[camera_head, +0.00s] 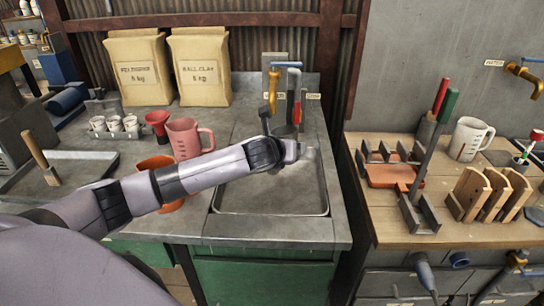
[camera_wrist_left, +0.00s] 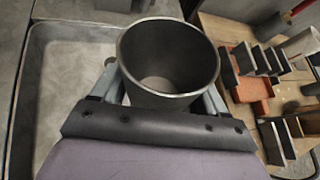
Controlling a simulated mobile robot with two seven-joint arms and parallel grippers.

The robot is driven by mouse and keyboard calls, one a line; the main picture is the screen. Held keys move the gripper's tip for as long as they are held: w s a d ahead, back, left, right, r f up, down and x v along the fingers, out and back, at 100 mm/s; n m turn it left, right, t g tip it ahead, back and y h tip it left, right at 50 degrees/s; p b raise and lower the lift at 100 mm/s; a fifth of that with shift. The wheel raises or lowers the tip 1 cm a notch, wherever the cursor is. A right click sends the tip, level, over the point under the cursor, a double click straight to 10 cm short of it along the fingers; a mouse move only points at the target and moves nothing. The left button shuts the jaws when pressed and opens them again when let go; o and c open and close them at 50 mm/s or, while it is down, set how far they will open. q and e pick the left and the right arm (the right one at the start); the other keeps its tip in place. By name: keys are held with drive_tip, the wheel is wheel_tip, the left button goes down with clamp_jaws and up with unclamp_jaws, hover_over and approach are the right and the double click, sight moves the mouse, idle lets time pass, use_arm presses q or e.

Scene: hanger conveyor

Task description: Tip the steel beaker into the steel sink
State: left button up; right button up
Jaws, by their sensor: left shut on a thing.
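The steel beaker (camera_wrist_left: 168,50) is a grey, open-topped cup between the fingers of my left gripper (camera_wrist_left: 163,88), which is shut on it. Its mouth faces up toward the left wrist camera, and the inside looks empty. In the head view my left arm reaches across to the back of the steel sink (camera_head: 310,195), where the gripper (camera_head: 290,145) is above the basin. The beaker is mostly hidden there behind the wrist. The sink's basin also shows left of the beaker in the left wrist view (camera_wrist_left: 62,75). My right gripper is not in view.
A pink jug (camera_head: 184,138), a red funnel (camera_head: 157,122) and two clay bags (camera_head: 200,66) are to the left. A wooden bench (camera_head: 385,210) with racks is to the right.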

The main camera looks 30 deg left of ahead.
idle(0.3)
use_arm(q)
drive_tip(key=shift+w+a+f+m+t+y, duration=0.1)
drive_tip(key=shift+a+f+m+t+y, duration=0.3)
drive_tip(key=shift+m+y, duration=0.3)
drive_tip(key=shift+r, duration=0.1)
drive_tip(key=shift+r, duration=1.4)
